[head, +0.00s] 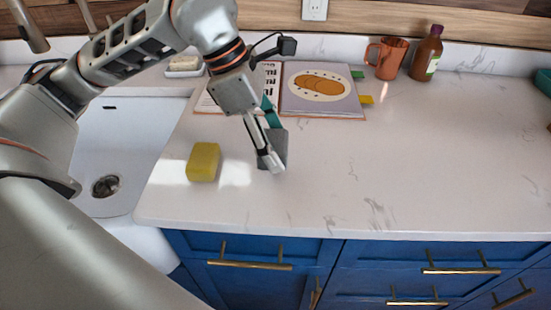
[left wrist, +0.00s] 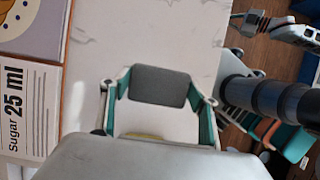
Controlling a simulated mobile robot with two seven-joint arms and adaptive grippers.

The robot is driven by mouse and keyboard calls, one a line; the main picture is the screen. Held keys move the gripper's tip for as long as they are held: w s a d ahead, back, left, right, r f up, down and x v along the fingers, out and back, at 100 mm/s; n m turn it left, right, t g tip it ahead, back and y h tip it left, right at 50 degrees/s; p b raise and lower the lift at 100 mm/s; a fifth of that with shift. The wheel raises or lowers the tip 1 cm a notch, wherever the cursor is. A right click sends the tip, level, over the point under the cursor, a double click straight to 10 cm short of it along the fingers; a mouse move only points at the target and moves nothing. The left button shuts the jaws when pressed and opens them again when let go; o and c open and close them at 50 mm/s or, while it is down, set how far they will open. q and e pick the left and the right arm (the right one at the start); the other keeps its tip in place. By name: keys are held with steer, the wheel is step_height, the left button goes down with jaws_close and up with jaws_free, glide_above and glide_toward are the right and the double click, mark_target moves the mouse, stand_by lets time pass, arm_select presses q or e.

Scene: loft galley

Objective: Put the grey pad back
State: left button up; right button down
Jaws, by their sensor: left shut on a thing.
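The grey pad (head: 279,143) is a small dark grey block over the pale counter, between the open book and the front edge. My left gripper (head: 273,163) comes down from the upper left and is shut on it. In the left wrist view the pad (left wrist: 160,86) sits between the two teal-sided fingers (left wrist: 158,100), with one finger at each end. I cannot tell whether the pad touches the counter.
A yellow sponge (head: 203,162) lies left of the pad. The white sink (head: 125,140) is farther left, with a soap dish (head: 185,72) behind. The open book (head: 320,90), copper mug (head: 387,58) and brown bottle (head: 427,53) stand at the back.

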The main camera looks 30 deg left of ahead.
arm_select(q)
steer(key=shift+f+b, duration=0.3)
steer(key=shift+f, duration=1.95)
steer(key=shift+f, duration=0.2)
steer(key=o, duration=1.1)
steer(key=shift+c, duration=0.2)
steer(key=shift+r, duration=0.1)
steer(key=shift+r, duration=0.2)
steer(key=p+v, duration=0.1)
steer(key=v, duration=1)
steer(key=shift+r, duration=0.4)
steer(key=shift+s+a, duration=0.1)
